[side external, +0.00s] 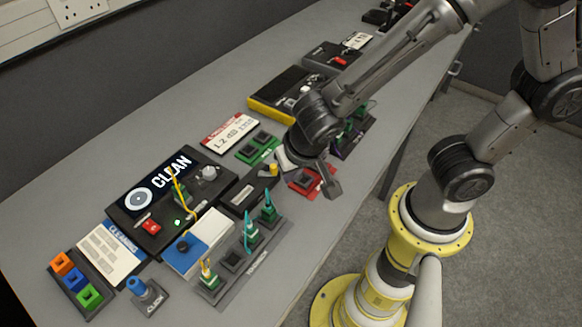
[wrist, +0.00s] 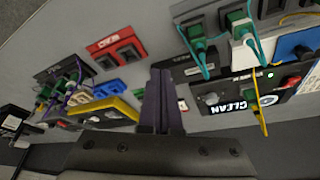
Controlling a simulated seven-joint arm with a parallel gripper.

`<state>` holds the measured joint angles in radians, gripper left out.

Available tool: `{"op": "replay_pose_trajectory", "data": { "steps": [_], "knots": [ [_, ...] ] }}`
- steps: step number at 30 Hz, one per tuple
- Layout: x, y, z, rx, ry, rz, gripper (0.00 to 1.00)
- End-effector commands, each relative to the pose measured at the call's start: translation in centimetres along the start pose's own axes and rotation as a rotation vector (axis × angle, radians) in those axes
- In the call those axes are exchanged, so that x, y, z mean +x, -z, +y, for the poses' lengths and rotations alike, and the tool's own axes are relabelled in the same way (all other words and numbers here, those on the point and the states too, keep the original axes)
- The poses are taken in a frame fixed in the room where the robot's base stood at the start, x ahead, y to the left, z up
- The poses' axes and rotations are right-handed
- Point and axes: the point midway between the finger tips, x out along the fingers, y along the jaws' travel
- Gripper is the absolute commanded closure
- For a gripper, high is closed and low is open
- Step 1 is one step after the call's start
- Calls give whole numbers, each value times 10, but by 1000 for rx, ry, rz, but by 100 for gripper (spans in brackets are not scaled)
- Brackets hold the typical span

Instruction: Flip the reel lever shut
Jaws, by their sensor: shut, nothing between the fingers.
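My gripper (side external: 331,186) hangs above the bench near the red two-socket block (side external: 305,180). In the wrist view its dark fingers (wrist: 160,98) are together, with nothing between them. I cannot make out a reel lever for certain. A dark slotted unit (side external: 241,196) lies left of my gripper in the side view, with a small yellow piece (side external: 274,170) at its far end. In the wrist view that dark unit (wrist: 188,68) is just right of the fingers, partly hidden by them. The fingers appear apart from everything on the bench.
A black CLEAN panel (side external: 142,213) with a yellow cable stands left, beside a blue-and-white box (side external: 199,240). A rack (side external: 232,258) of green plugs with teal cables is in front. A green socket block (side external: 258,149) and yellow-edged black box (side external: 290,94) lie beyond.

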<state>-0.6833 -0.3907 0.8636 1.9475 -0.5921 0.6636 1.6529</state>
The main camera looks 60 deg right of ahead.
Motion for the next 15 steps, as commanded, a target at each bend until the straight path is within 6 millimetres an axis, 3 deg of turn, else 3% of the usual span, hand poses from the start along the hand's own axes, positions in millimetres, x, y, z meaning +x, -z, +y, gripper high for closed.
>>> {"op": "replay_pose_trajectory", "data": {
  "steps": [9,15],
  "knots": [
    [64,-1,1,0,-4,-3,100],
    [73,25,0,4,0,-1,100]
  ]
}}
